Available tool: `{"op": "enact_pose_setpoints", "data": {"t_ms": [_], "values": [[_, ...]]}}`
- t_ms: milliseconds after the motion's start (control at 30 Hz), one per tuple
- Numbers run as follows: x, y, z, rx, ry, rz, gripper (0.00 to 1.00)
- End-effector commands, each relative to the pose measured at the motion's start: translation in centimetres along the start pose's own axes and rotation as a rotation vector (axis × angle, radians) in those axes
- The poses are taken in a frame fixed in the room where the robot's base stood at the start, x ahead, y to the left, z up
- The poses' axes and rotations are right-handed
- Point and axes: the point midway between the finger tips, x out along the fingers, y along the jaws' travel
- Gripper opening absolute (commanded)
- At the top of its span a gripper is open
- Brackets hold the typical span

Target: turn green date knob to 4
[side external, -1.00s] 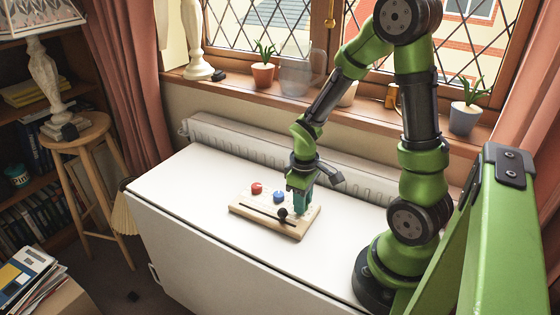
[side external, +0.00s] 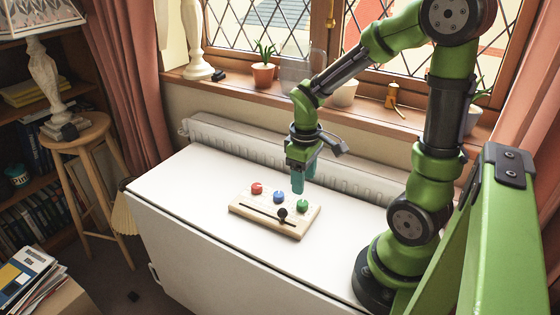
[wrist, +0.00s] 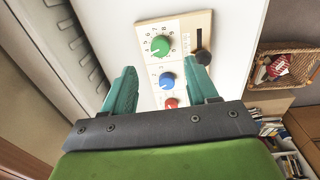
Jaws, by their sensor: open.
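The green knob (side external: 303,204) sits at the right end of a light wooden board (side external: 250,211) on the white table. In the wrist view the green knob (wrist: 160,45) has a ring of printed numbers around it; its pointer's exact reading is too small to tell. My gripper (side external: 303,182) is raised just above the green knob, apart from it. In the wrist view the two teal fingers of my gripper (wrist: 163,76) are spread and empty, with the green knob beyond the gap between them.
The board also has a blue knob (side external: 278,197), a red knob (side external: 257,188) and a black slider knob (side external: 282,213) in a slot. A radiator (side external: 230,135) and window sill stand behind. The white table (side external: 190,205) is clear around the board.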

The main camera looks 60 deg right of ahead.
Motion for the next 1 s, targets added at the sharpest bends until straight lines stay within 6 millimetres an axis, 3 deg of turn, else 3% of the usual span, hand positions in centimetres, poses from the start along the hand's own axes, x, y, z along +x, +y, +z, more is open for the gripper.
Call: {"op": "enact_pose_setpoints", "data": {"t_ms": [200,400,600,1000], "values": [[-5.3,0.0,-0.1,-0.002,0.006,0.002,0.58],[-8.3,0.0,-0.1,-0.002,0.003,0.001,0.58],[-9.2,0.0,0.0,-0.002,0.000,0.000,0.58],[-9.1,0.0,-0.2,0.049,0.014,0.001,0.58]]}}
